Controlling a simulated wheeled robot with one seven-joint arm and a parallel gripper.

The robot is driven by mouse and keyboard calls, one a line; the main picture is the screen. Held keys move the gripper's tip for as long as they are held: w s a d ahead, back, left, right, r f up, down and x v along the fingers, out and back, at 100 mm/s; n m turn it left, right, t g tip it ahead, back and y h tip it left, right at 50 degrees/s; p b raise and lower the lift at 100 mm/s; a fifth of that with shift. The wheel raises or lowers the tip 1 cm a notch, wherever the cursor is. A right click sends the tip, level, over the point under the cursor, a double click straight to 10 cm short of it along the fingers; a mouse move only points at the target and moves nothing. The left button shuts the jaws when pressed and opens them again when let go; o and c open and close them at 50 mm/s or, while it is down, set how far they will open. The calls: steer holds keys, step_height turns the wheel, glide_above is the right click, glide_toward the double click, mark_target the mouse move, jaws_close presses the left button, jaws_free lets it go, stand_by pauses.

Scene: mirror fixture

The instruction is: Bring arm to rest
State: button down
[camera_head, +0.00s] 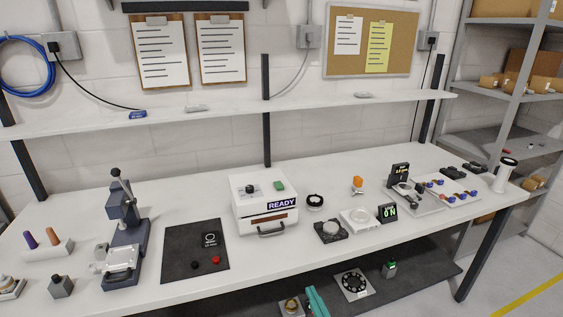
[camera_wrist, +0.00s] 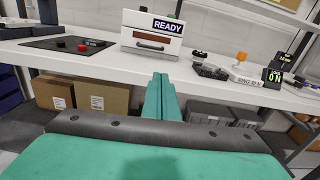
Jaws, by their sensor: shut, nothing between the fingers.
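My gripper (camera_head: 316,300) shows as teal fingers at the bottom middle of the head view, in front of the bench and below the level of its top. In the wrist view the teal fingers (camera_wrist: 160,90) are together and point toward the bench's front edge. They hold nothing. The white workbench (camera_head: 185,287) stands ahead of my gripper. A white box (camera_head: 262,222) with a "READY" display stands on it and also shows in the wrist view (camera_wrist: 148,42). The fingertips appear apart from the bench; the exact gap is hard to tell.
A dark lower shelf (camera_head: 415,273) holds a black disc part (camera_head: 353,283). On the bench are a press (camera_head: 127,230), a black mat (camera_head: 190,265) and several small devices. Cardboard boxes (camera_wrist: 103,97) sit beneath it. A shelving rack (camera_head: 490,133) stands at right; floor beside it is clear.

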steer(key=s+a+f+n+g+h, duration=0.25)
steer(key=s+f+n+h, duration=0.25)
steer(key=s+f+n, duration=1.05)
steer(key=s+a+r+n, duration=0.2)
steer(key=s+n, duration=0.3)
steer(key=s, duration=0.3)
steer(key=s+a+r+n, duration=0.2)
steer(key=s+r+n, duration=0.1)
steer(key=s+n, duration=0.3)
steer(key=s+a+r+n, duration=0.2)
steer(key=s+n, duration=0.3)
steer(key=s, duration=0.6)
steer(key=shift+a+r+t, duration=0.15)
steer(key=shift+r+t, duration=0.3)
steer(key=shift+r, duration=0.1)
steer(key=shift+w+n, duration=0.1)
steer(key=shift+n, duration=0.15)
